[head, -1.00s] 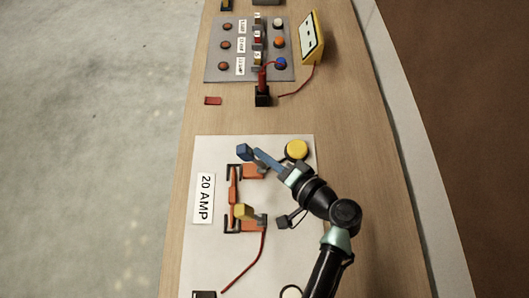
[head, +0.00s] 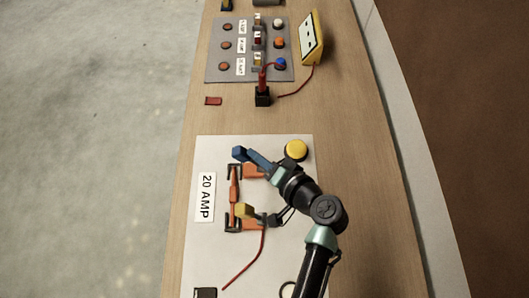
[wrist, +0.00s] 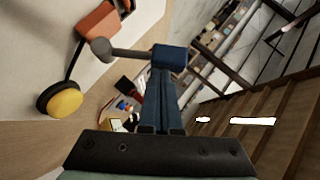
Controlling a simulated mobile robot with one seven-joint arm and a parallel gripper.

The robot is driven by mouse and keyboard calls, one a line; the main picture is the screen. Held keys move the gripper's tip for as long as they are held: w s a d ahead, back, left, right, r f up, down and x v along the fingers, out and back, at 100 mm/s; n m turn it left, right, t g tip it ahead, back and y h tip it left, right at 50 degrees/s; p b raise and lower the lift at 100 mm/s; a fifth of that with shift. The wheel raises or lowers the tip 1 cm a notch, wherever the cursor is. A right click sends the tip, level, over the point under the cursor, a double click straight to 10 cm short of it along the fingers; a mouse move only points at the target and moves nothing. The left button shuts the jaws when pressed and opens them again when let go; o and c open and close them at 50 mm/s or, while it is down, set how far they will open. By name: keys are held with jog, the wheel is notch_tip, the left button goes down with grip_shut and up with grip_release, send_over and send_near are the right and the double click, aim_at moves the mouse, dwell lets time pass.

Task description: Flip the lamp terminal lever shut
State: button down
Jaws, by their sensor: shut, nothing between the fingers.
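The lever with the blue block handle (head: 239,153) is at the upper orange terminal (head: 254,171) of the 20 AMP board. In the wrist view its grey arm (wrist: 130,52) runs from a round grey end to the blue block (wrist: 170,57), standing out from the board. A black lead joins this terminal to the yellow dome (head: 296,149), which looks like the lamp. My gripper (head: 252,159) is shut and empty, its blue fingertips (wrist: 160,75) right at the blue block. I cannot tell whether they touch. A second lever with a yellow handle (head: 245,211) is at the lower terminal.
The white board (head: 210,255) carries the 20 AMP label (head: 206,196), a red fuse-like link (head: 234,185) and a red wire (head: 243,270). Further back are a grey panel (head: 215,70) and a yellow meter (head: 313,38). Bare wood (head: 370,180) lies right of the board.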

aim_at(244, 158)
jog(key=shift+a+f+n+g+h+p, duration=0.15)
jog(key=shift+a+n+g+h+p, duration=0.15)
jog(key=shift+a+n+h+p, duration=0.5)
jog(key=shift+a+f+b, duration=0.25)
jog(key=shift+a+b, duration=0.2)
jog(key=shift+a, duration=0.15)
